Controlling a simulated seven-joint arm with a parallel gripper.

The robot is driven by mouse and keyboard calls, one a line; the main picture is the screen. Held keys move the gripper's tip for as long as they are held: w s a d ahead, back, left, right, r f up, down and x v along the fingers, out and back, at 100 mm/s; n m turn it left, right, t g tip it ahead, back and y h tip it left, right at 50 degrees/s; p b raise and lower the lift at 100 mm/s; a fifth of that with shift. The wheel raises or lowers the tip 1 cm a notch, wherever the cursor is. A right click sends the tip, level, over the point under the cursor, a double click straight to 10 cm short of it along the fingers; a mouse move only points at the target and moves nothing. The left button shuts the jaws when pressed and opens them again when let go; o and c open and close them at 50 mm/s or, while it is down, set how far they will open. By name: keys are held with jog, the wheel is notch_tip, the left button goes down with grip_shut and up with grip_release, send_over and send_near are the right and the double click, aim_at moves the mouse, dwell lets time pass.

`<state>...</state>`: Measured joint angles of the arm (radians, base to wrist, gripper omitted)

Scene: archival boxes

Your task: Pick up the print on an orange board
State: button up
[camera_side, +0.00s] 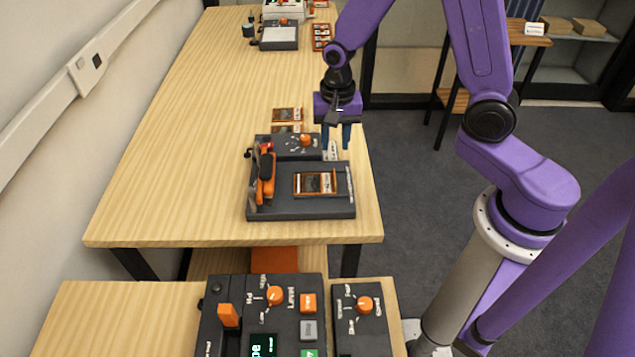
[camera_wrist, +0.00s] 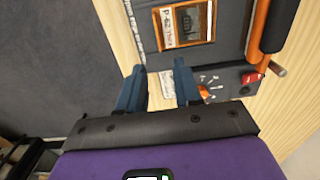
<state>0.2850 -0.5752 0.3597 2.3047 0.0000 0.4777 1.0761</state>
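A print on an orange board (camera_side: 316,183) lies flat on the dark grey bed of a device at the near end of the long table. In the wrist view the same print (camera_wrist: 186,24) shows at the top, with a dark picture and a pale labelled strip. My gripper (camera_side: 336,146) points down above the right back part of the device, behind and to the right of the print. In the wrist view my gripper (camera_wrist: 159,67) has its blue fingers apart with nothing between them. The print is clear of the fingers.
The device (camera_side: 262,208) has an orange-handled lever (camera_side: 266,178) left of the print and an orange knob (camera_side: 306,140) behind it. More orange-framed prints (camera_side: 287,115) lie behind the device. A control panel (camera_side: 240,310) stands in front. The table's middle is clear.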

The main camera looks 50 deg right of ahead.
send_over(334, 173)
notch_tip(334, 173, down, 4)
jog(key=shift+w+d+f, duration=0.1)
jog(key=shift+w, duration=0.05)
jog(key=shift+s+f, duration=0.2)
jog(key=shift+f, duration=2.35)
grip_shut()
